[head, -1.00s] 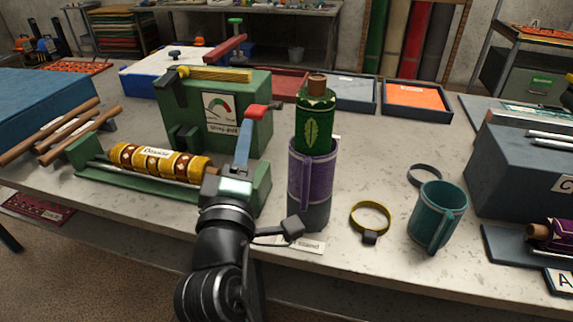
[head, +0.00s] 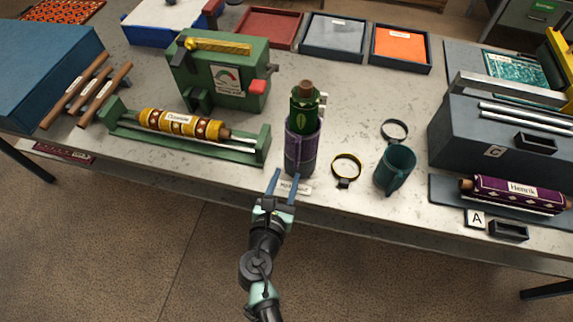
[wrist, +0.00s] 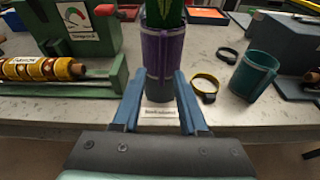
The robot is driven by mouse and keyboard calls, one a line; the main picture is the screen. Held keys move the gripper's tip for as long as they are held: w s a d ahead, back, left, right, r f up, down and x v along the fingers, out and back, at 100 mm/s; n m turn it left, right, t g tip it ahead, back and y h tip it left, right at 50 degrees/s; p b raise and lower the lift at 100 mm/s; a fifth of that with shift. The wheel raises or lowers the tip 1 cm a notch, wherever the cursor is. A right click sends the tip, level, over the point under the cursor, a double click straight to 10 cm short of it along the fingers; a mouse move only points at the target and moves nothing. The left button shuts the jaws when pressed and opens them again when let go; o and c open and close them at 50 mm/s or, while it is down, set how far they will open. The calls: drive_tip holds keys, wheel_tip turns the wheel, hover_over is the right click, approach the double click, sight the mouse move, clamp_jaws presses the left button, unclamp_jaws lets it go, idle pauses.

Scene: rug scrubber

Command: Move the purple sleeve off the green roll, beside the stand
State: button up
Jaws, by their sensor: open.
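The green roll (head: 305,104) stands upright on the table with a brown core end on top. The purple sleeve (head: 301,148) is around its lower part; it also shows in the wrist view (wrist: 164,50). The grey stand (wrist: 159,88) shows below the sleeve, at the table's front edge, with a small label (head: 295,187) in front. My gripper (head: 286,174) is open and empty, just in front of the stand. In the wrist view its blue fingers (wrist: 159,75) point toward the stand from either side, apart from the sleeve.
Right of the stand lie a yellow ring (head: 346,169), a dark ring (head: 395,131) and a teal cup-like sleeve (head: 395,168). Left is a green cradle (head: 232,146) holding a yellow roll (head: 180,122). A grey block (head: 455,140) stands at right. Some table between is bare.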

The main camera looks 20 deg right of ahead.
sight(297, 154)
drive_tip(key=shift+n, duration=0.4)
drive_tip(key=shift+d+b+x, duration=0.2)
drive_tip(key=shift+b+x, duration=1.95)
drive_tip(key=shift+x, duration=2.7)
drive_tip(key=shift+s+f, duration=0.1)
drive_tip(key=shift+s, duration=0.05)
clamp_jaws()
drive_tip(key=shift+s+f+b, duration=0.1)
drive_tip(key=shift+f+b, duration=0.1)
drive_tip(key=shift+b, duration=0.5)
drive_tip(key=shift+b, duration=0.5)
